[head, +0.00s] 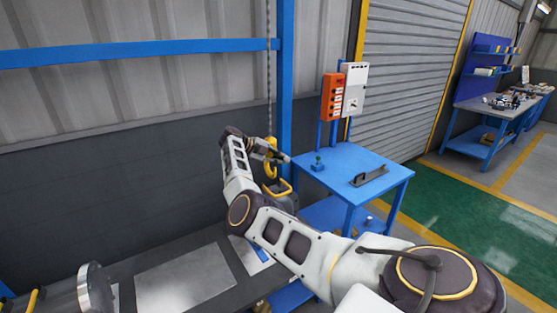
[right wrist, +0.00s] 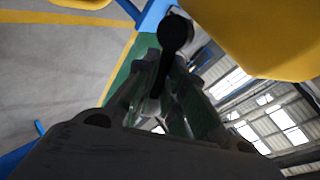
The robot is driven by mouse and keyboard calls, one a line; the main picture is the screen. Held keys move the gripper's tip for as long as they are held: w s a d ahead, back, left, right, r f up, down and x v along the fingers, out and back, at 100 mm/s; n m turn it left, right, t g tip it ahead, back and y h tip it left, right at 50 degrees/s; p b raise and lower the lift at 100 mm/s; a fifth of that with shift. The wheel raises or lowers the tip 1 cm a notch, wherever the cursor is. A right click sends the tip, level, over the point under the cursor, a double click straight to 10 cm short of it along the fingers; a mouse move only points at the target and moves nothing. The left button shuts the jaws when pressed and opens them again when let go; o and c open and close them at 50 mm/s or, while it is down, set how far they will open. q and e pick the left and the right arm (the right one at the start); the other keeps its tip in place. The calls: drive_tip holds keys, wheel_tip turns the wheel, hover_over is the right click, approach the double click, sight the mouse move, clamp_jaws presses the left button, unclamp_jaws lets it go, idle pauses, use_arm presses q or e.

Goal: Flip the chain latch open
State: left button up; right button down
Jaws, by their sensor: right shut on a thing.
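A chain (head: 268,70) hangs down beside the blue post to a yellow hook (head: 270,171). My right gripper (head: 279,154) is beside the upper part of the hook. In the right wrist view, a dark latch lever with a round end (right wrist: 175,33) sits between the fingers of my right gripper (right wrist: 163,88), which is shut on it. A large yellow surface, likely the hook, fills the top right of that view. The latch is too small and covered in the head view to tell its position. My left gripper is not in view.
A blue table (head: 345,160) with a dark handled tool (head: 369,176) stands just right of the hook. An orange control box (head: 332,97) rises behind it. The blue post (head: 286,75) is close to the chain. A flanged metal part (head: 95,290) lies at the lower left.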

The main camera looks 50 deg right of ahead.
drive_tip(key=shift+s+f, duration=0.15)
drive_tip(key=shift+f, duration=0.1)
drive_tip(key=c, duration=1.5)
unclamp_jaws()
drive_tip(key=shift+s+r, duration=0.1)
drive_tip(key=shift+r, duration=0.1)
drive_tip(key=shift+r, duration=0.1)
drive_tip(key=v, duration=1.2)
